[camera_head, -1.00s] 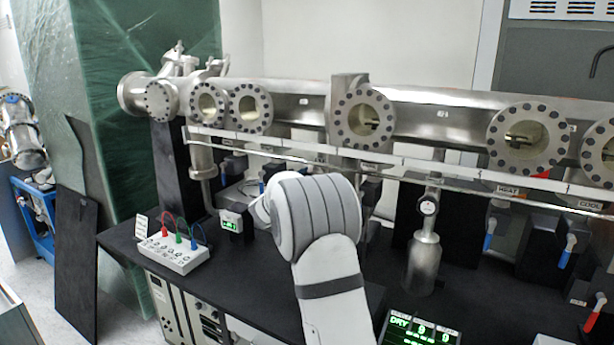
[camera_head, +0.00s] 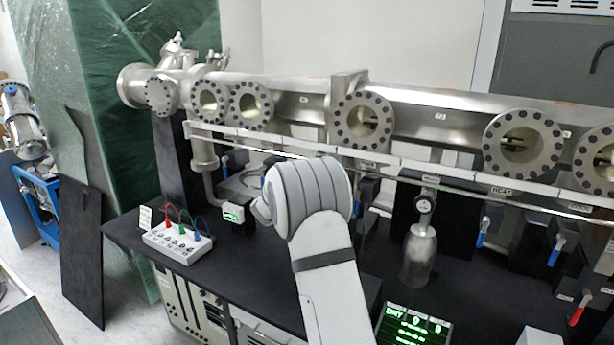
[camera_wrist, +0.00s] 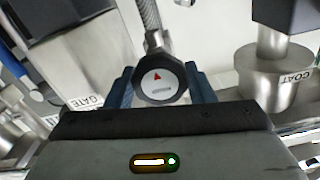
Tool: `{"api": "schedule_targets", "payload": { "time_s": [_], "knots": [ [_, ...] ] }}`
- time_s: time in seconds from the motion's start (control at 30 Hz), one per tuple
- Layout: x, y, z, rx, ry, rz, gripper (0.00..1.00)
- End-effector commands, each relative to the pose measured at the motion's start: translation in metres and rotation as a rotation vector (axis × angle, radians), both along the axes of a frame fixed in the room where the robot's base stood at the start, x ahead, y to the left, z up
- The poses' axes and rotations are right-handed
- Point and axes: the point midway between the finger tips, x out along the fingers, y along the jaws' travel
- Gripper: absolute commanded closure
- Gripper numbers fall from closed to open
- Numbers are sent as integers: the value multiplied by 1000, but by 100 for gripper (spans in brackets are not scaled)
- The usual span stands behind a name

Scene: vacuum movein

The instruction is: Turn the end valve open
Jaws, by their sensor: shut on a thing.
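In the wrist view, a valve knob (camera_wrist: 160,84) has a dark many-sided rim and a pale face with a small red arrow pointing up. A braided metal hose (camera_wrist: 150,18) runs up behind it. The two blue fingers of my gripper (camera_wrist: 163,87) stand on either side of the knob, shut on it. In the head view my white arm hides the gripper and the knob. I cannot tell from the arrow alone whether the valve is open.
In the wrist view, GATE (camera_wrist: 85,102) and COAT (camera_wrist: 297,77) labels flank the knob. In the head view, a steel tube with round ports (camera_head: 362,120) spans the back. A control box (camera_head: 178,244) and steel cylinder (camera_head: 418,257) stand on the black bench.

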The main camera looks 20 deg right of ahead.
Motion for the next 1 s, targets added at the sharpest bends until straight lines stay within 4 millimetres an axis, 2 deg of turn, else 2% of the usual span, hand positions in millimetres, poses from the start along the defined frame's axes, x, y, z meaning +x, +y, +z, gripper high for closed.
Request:
{"api": "schedule_targets", "payload": {
  "time_s": [0.5,0.53,0.8,1.0],
  "knots": [
    [-1,-1,-5,-10,24,-2,74],
    [-1,-1,-5,-10,24,-2,51],
    [0,0,-2,-11,19,0,30],
    [0,0,-1,-11,18,0,30]
  ]
}}
